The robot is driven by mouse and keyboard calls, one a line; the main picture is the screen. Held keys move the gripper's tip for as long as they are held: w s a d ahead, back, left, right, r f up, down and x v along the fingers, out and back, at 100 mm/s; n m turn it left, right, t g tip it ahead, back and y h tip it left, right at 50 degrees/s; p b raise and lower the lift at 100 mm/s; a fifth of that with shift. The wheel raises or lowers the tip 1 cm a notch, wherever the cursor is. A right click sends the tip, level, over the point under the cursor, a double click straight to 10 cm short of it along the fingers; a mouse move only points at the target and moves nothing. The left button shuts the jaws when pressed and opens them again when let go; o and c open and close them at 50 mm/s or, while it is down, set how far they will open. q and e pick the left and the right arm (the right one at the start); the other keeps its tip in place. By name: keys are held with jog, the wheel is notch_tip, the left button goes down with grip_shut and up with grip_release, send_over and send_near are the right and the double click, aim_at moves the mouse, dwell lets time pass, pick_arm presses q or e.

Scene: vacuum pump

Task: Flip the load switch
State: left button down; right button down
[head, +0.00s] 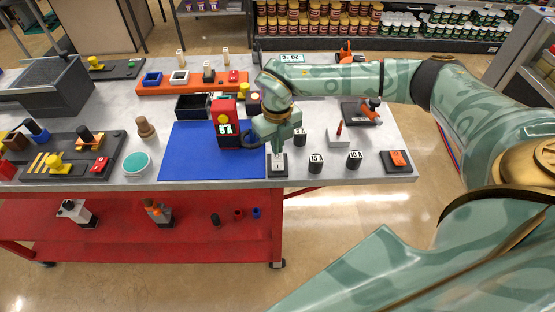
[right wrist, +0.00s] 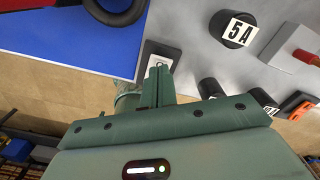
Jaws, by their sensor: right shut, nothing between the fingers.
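A small switch box (head: 277,168) with a dark base and a white plate sits at the front edge of the table, just right of the blue mat. I take it to be the load switch; it also shows in the right wrist view (right wrist: 172,52), partly hidden by my fingers. My right gripper (head: 277,148) is shut and empty, pointing down at the white plate. In the right wrist view its fingertips (right wrist: 159,72) overlap the plate; I cannot tell if they touch it. The toggle's position is hidden. My left gripper is not in view.
A red pump unit (head: 228,128) with a black ring stands on the blue mat (head: 190,165), left of my gripper. Black labelled cylinders (head: 316,162) and a dark base with an orange rocker (head: 397,160) stand to the right. The table's front edge is close.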

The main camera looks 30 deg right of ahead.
jog(key=shift+f+b, duration=0.4)
jog(key=shift+f, duration=0.6)
dwell(0.7)
jog(key=shift+r, duration=0.1)
notch_tip(320, 180, up, 7)
jog(key=p, duration=0.6)
jog(key=shift+p, duration=0.3)
